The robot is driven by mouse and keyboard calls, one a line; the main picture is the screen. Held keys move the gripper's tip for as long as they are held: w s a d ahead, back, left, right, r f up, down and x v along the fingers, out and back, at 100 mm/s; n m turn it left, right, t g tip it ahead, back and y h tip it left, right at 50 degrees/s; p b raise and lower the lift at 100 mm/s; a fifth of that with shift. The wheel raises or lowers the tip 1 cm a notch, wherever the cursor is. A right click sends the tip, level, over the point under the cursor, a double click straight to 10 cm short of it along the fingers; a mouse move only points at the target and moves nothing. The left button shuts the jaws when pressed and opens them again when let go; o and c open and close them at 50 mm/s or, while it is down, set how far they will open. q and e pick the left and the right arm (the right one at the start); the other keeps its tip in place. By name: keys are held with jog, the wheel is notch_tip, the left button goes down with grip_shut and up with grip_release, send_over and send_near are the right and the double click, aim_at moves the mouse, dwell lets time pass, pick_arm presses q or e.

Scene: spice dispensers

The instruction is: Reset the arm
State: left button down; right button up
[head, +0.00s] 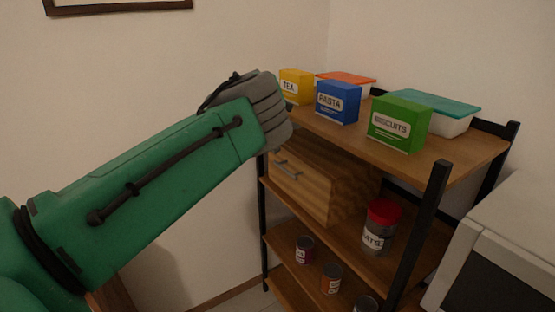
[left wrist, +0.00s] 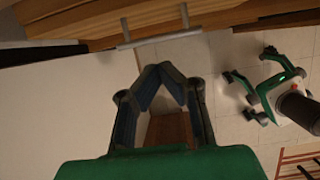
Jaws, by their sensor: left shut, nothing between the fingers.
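My left arm (head: 150,180) is green and comes in from the left in the head view, reaching up toward the shelf unit. Its grey wrist end (head: 262,108) is in front of the left end of the shelf, and the fingers are hidden behind it. In the left wrist view my left gripper (left wrist: 168,72) is shut with its fingertips together and nothing between them. It is close to a wooden drawer front with a metal handle (left wrist: 160,38); I cannot tell the exact gap. My right gripper is not in view.
The shelf's top board (head: 455,155) holds yellow TEA (head: 297,86), blue PASTA (head: 338,102) and green BISCUITS (head: 398,124) boxes, and lidded containers. Below are a wooden drawer box (head: 325,185), a red-lidded jar (head: 380,228) and several cans. A white appliance (head: 490,255) stands at right.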

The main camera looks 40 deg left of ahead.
pick_arm(q)
jog(key=s+d+f+n+t+b, duration=0.25)
jog(key=s+f+n, duration=0.55)
jog(key=f+n, duration=0.45)
jog(key=s+d+f+n+t+b, duration=0.25)
jog(key=s+f+n, duration=0.45)
jog(key=f+n, duration=0.6)
jog(key=s+d+f+n+g+b, duration=0.1)
jog(key=s+d+f+n+g, duration=0.1)
jog(key=s, duration=0.9)
jog(key=s+d+f+n+g+y+b, duration=0.1)
jog(key=s+d+f+n+g, duration=0.2)
jog(key=s+d+n, duration=0.4)
jog(key=s+d+f+n+g+b, duration=0.1)
jog(key=s+d+f+n+g, duration=0.2)
jog(key=s, duration=1.3)
jog(key=shift+d+f+n, duration=0.45)
jog(key=shift+d+n, duration=0.5)
jog(key=shift+n, duration=0.3)
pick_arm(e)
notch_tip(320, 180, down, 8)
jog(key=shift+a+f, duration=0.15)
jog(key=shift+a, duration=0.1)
